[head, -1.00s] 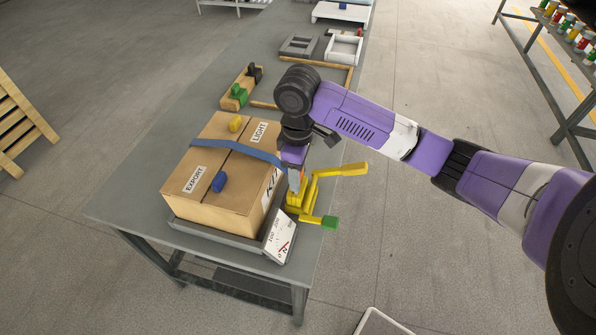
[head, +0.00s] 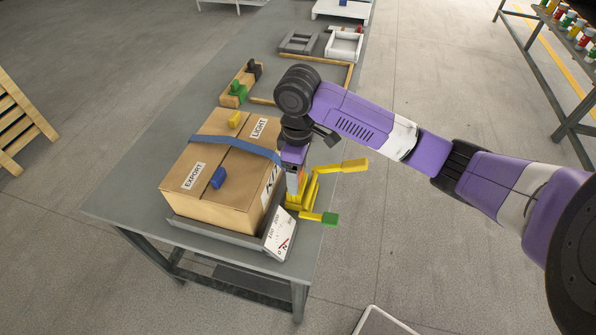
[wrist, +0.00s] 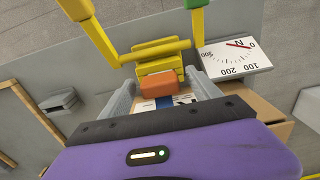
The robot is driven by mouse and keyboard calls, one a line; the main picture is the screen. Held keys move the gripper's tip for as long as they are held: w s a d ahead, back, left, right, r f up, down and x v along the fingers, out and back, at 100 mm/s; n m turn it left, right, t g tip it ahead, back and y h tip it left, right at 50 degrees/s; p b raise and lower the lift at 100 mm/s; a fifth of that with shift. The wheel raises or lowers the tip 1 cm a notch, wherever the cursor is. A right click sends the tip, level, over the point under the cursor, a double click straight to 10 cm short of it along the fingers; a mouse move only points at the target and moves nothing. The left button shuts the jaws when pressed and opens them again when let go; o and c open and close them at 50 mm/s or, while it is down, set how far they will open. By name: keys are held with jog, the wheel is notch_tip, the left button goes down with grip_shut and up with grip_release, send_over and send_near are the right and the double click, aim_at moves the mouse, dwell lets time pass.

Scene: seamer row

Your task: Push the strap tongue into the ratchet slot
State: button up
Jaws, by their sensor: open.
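The cardboard box (head: 205,205) has a blue strap (head: 235,146) across its top and down the near right side. The orange strap tongue (wrist: 158,84) lies between the two grey fingers of my gripper (wrist: 161,92). The fingers are open on either side of it. The yellow ratchet (wrist: 160,58) is directly beyond the tongue, and the tongue's far edge appears to meet it. I cannot tell whether the tongue is inside the slot. In the head view my gripper (head: 296,187) is beside the box, next to the yellow ratchet (head: 309,193), partly hiding the tongue.
A white dial gauge (head: 281,233) stands at the tray's front corner. A yellow block (head: 234,119) and a blue block (head: 217,177) sit on the box. The ratchet's yellow handle (head: 342,166) and green-tipped arm (head: 329,218) stick out past the table edge (head: 318,270).

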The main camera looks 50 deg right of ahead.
notch_tip(320, 180, up, 8)
jog(key=shift+f, duration=0.1)
dwell(0.4)
jog(key=shift+w, duration=0.15)
dwell(0.3)
